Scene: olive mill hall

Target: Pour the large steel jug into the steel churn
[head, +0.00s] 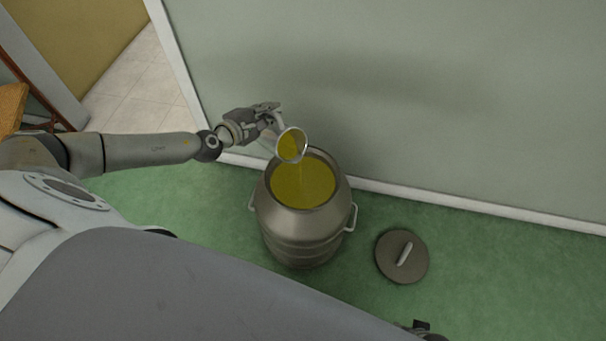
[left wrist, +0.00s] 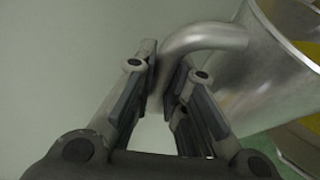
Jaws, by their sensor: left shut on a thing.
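The steel jug (head: 281,148) is held above the churn's mouth, tilted toward it, with yellow-green oil showing in its opening. A thin stream seems to run from its lip into the churn. The steel churn (head: 300,223) stands upright on the green floor, open, with the same oil high inside. My left gripper (head: 273,116) is shut on the jug's handle. In the left wrist view the fingers (left wrist: 165,85) are around the curved handle, and the jug's wall (left wrist: 265,75) fills the upper right. A small dark part of my right arm shows at the bottom edge; its fingers cannot be made out.
The churn's round lid (head: 388,262) with a bar handle lies on the floor to the right of the churn. A pale green wall (head: 420,90) with a white skirting runs close behind. The green floor right of the lid is clear. A doorway opens at upper left.

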